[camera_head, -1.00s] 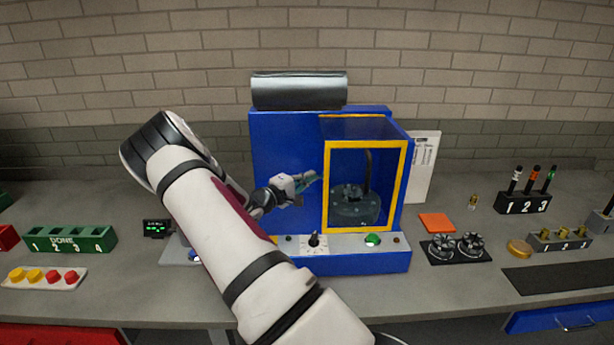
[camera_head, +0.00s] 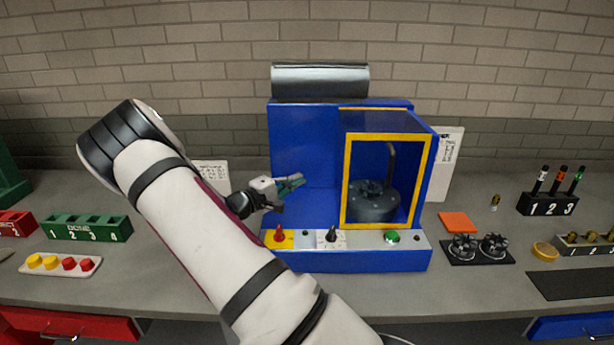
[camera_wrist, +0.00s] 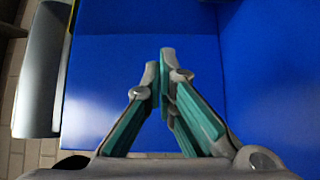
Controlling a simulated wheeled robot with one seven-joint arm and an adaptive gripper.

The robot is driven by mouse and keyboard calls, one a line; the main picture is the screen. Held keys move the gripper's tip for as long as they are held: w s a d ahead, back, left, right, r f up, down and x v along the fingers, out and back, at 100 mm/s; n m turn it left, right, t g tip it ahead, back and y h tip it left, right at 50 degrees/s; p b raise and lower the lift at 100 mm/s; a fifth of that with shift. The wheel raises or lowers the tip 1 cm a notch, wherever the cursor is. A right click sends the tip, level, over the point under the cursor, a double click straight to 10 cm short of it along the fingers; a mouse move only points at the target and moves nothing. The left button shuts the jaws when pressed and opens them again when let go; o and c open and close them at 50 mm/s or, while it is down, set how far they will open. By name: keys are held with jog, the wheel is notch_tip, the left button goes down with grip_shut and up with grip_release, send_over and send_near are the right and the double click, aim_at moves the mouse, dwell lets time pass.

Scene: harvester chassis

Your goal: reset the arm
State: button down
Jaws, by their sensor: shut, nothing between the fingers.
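My arm reaches up from the bottom of the head view and bends over at the left. My gripper (camera_head: 296,183) is in front of the blue machine (camera_head: 302,140), left of its yellow-framed window. In the wrist view my gripper (camera_wrist: 163,62) has its teal-padded fingertips together with nothing between them. Blue machine surfaces fill most of that view. A dark round fixture (camera_head: 374,200) with an upright post shows through the window.
The machine's front panel carries a red knob (camera_head: 279,234), a black knob (camera_head: 331,236) and a green button (camera_head: 392,237). A green numbered rack (camera_head: 88,229) stands left. An orange square (camera_head: 457,222) and a black numbered holder (camera_head: 547,204) stand right.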

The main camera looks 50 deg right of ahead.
jog(key=shift+w+a, duration=0.1)
jog(key=shift+a, duration=1.1)
